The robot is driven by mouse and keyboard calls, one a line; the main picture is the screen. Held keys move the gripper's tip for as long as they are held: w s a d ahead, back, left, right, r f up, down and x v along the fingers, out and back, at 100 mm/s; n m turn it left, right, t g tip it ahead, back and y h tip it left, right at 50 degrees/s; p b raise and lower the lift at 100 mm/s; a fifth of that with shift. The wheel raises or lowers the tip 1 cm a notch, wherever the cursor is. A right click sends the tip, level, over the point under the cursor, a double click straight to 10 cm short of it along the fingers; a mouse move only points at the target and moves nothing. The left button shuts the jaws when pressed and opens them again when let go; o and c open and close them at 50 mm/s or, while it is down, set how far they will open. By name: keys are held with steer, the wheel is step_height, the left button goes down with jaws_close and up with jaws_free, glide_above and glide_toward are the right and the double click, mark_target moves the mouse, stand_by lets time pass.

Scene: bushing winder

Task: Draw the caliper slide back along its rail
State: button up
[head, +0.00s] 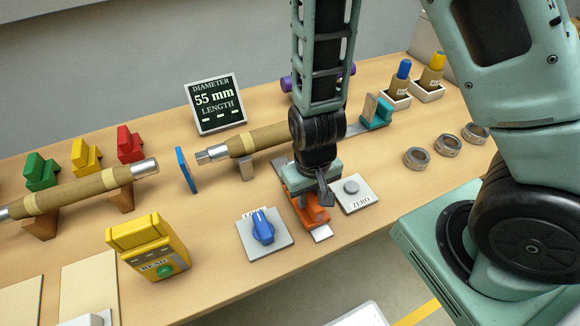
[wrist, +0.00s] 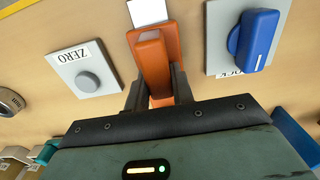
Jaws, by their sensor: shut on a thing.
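The orange caliper slide (head: 316,213) sits on a short pale rail (head: 322,234) at the front of the bench. It also shows in the wrist view (wrist: 154,55), with the bare rail end (wrist: 147,11) beyond it. My gripper (head: 305,198) is shut on the orange slide, with one dark finger on each side of it in the wrist view (wrist: 158,88). My wrist hides the far part of this rail in the head view.
The ZERO button plate (head: 357,195) and the blue LOCK knob (head: 262,228) stand close on either side of the orange slide. A brown bushing rod (head: 262,138) lies behind. The display (head: 215,103) reads 55 mm diameter, with dashes for length. Metal rings (head: 447,146) lie at right.

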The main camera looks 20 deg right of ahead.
steer(key=shift+s+d+p, duration=0.3)
steer(key=shift+s+p, duration=0.55)
steer(key=shift+p, duration=1.5)
steer(key=o, duration=1.1)
steer(key=shift+d+f, duration=0.1)
steer(key=shift+f, duration=0.05)
steer(key=shift+c, duration=0.2)
steer(key=shift+w+a+r, duration=0.1)
steer(key=shift+a+r, duration=0.1)
steer(key=shift+r, duration=0.25)
step_height(320, 180, up, 17)
steer(key=p, duration=1.3)
steer(key=shift+f, duration=0.2)
steer(key=shift+a+f, duration=0.1)
